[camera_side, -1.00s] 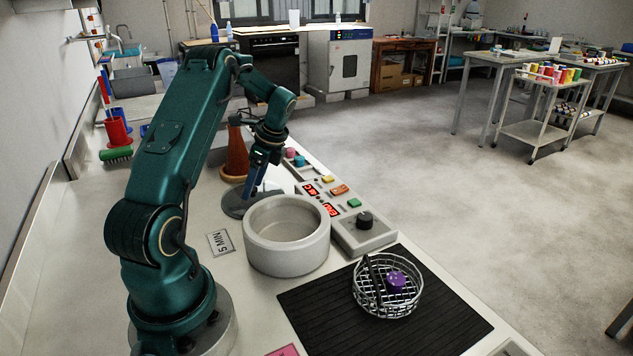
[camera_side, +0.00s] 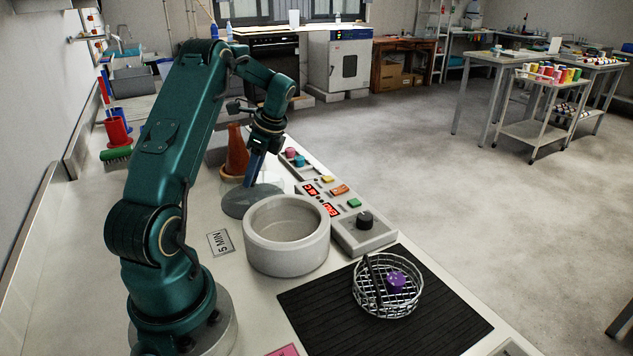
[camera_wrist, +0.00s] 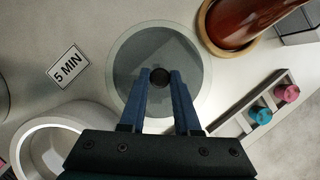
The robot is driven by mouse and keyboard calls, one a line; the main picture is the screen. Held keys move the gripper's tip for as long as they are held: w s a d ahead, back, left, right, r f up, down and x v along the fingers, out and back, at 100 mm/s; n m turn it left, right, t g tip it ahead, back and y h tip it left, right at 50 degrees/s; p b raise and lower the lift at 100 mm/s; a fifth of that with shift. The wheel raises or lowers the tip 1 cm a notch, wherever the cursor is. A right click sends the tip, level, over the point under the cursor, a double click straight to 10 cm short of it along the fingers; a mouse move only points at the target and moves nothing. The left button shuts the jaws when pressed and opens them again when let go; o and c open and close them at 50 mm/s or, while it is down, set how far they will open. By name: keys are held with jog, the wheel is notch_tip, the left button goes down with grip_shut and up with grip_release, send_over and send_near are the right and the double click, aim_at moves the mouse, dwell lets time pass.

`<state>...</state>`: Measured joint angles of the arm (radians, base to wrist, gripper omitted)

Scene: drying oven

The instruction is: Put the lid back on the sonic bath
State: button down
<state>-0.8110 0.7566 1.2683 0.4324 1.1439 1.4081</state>
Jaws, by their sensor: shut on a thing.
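The lid (camera_side: 240,205) is a grey, see-through disc behind the sonic bath, at or just above the bench; I cannot tell if it touches. In the wrist view the lid (camera_wrist: 130,72) has a dark round knob (camera_wrist: 160,77) at its middle. My gripper (camera_side: 256,172) is over the lid, pointing down. In the wrist view the blue fingers of my gripper (camera_wrist: 161,76) are shut on the knob. The sonic bath (camera_side: 287,255) is a round, pale grey tub, open at the top, in front of the lid. Its rim (camera_wrist: 30,135) shows at lower left in the wrist view.
A control panel (camera_side: 362,238) with a dark dial runs right of the bath. A brown cone-shaped thing (camera_side: 237,150) stands close behind the lid. A wire basket (camera_side: 387,285) with a purple item sits on a black mat (camera_side: 320,325). A "5 MIN" card (camera_side: 220,242) lies left of the bath.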

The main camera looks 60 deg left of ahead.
notch_tip(320, 180, up, 6)
jog(key=shift+r, duration=0.45)
jog(key=d+r, duration=0.2)
jog(key=d, duration=0.7)
jog(key=d+r, duration=0.2)
jog(key=d, duration=0.8)
notch_tip(320, 180, down, 6)
jog(key=shift+w+a, duration=0.25)
jog(key=shift+w, duration=0.1)
jog(key=shift+f, duration=0.3)
dwell(0.7)
jog(key=shift+c, duration=0.3)
grip_release()
